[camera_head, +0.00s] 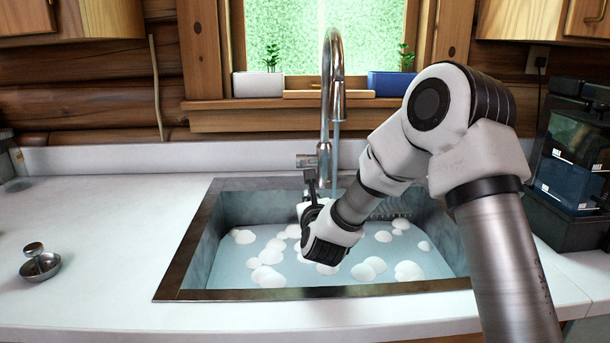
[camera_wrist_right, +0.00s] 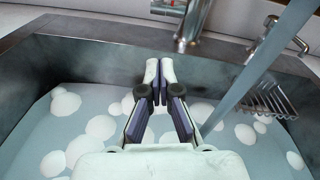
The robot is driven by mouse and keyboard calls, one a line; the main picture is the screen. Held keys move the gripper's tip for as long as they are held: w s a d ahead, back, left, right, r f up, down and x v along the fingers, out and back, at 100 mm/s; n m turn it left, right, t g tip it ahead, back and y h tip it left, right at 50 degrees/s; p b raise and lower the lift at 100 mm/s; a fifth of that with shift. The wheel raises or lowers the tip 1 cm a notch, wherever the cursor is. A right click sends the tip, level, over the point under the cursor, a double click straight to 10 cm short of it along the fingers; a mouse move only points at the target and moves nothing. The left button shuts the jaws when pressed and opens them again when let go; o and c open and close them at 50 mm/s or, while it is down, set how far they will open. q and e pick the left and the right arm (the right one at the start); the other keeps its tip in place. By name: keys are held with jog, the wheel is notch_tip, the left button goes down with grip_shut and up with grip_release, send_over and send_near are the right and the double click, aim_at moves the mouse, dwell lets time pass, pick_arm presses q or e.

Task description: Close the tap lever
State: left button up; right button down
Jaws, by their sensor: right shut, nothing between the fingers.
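The chrome tap (camera_head: 333,70) rises behind the sink in a tall gooseneck. A stream of water (camera_head: 336,150) falls from its spout, and the stream also crosses the right of the wrist view (camera_wrist_right: 262,62). A short metal lever (camera_head: 306,161) sticks out to the left at the tap's base. My right gripper (camera_head: 310,180) reaches over the sink with its fingers pointing up toward the lever, close to it; contact cannot be told. In the wrist view the fingers (camera_wrist_right: 160,70) are together and empty, below metal tap parts (camera_wrist_right: 190,25). My left gripper is out of view.
The sink (camera_head: 195,245) holds water with white foam clumps. A wire rack (camera_wrist_right: 272,100) sits at its right side. A small metal strainer (camera_head: 40,264) lies on the left counter. Planters stand on the sill, and a dark appliance (camera_head: 575,150) is at right. The left counter is mostly clear.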

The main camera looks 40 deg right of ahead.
aim_at(301, 162)
jog(key=w+d+r+p, duration=0.1)
jog(key=w+d+r, duration=0.1)
jog(key=w, duration=0.3)
jog(key=shift+w+r, duration=0.15)
jog(key=shift+r, duration=0.5)
jog(key=shift+r+p, duration=0.1)
jog(key=shift+p, duration=0.25)
